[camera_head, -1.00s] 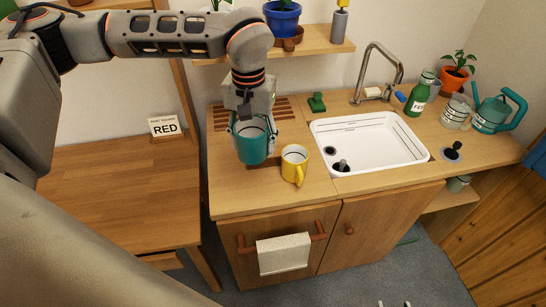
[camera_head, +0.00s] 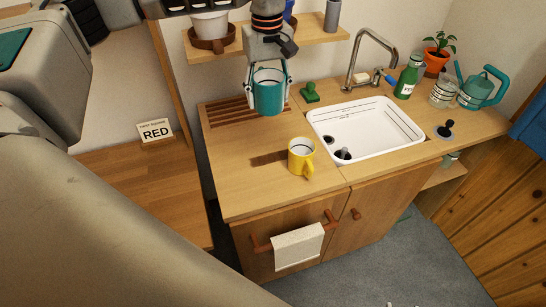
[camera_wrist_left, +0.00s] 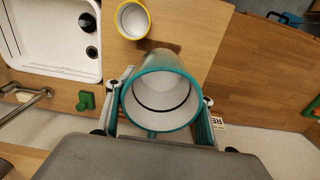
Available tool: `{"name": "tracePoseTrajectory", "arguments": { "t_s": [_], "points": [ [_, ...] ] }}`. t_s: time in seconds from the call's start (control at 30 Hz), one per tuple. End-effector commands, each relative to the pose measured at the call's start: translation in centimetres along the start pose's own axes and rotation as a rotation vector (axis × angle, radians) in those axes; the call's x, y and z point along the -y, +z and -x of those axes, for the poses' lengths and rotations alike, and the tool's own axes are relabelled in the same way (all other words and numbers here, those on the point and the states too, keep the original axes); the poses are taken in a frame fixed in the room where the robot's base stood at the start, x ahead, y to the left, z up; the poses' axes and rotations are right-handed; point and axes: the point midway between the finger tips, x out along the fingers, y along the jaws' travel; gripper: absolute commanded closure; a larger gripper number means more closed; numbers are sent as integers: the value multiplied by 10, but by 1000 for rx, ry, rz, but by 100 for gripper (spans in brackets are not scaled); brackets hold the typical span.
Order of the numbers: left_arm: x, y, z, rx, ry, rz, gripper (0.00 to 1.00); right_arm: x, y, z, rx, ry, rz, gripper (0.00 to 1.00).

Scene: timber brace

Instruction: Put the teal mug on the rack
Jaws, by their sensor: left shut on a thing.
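The teal mug (camera_head: 269,97) hangs upright between the fingers of my left gripper (camera_head: 268,84), which is shut on it. It is in the air near the back of the counter, beside the slatted wooden rack (camera_head: 226,113) set into the counter's back left. In the left wrist view the mug (camera_wrist_left: 160,100) shows its pale inside, with my left gripper's fingers (camera_wrist_left: 160,112) on either side of it. Whether the mug is above the slats is hard to tell. My right gripper does not show.
A yellow mug (camera_head: 301,157) stands on the counter in front of the teal mug. A green stamp-like object (camera_head: 309,93) and the white sink (camera_head: 372,130) are to the right. A shelf (camera_head: 240,45) with pots is above. The counter's front left is clear.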

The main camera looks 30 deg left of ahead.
Motion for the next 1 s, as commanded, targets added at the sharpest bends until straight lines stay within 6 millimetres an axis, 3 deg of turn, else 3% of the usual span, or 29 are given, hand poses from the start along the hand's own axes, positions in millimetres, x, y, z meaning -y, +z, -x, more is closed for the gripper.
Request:
{"name": "tracePoseTrajectory", "arguments": {
  "t_s": [0.17,0.5,0.7,1.0],
  "points": [
    [1,-1,-20,3,-3,12,76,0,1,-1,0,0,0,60],
    [1,0,-102,4,-3,10,76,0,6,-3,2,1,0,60],
    [0,0,-142,2,-1,11,76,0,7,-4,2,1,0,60],
    [0,0,-163,2,1,10,76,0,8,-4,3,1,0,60]
  ]
}}
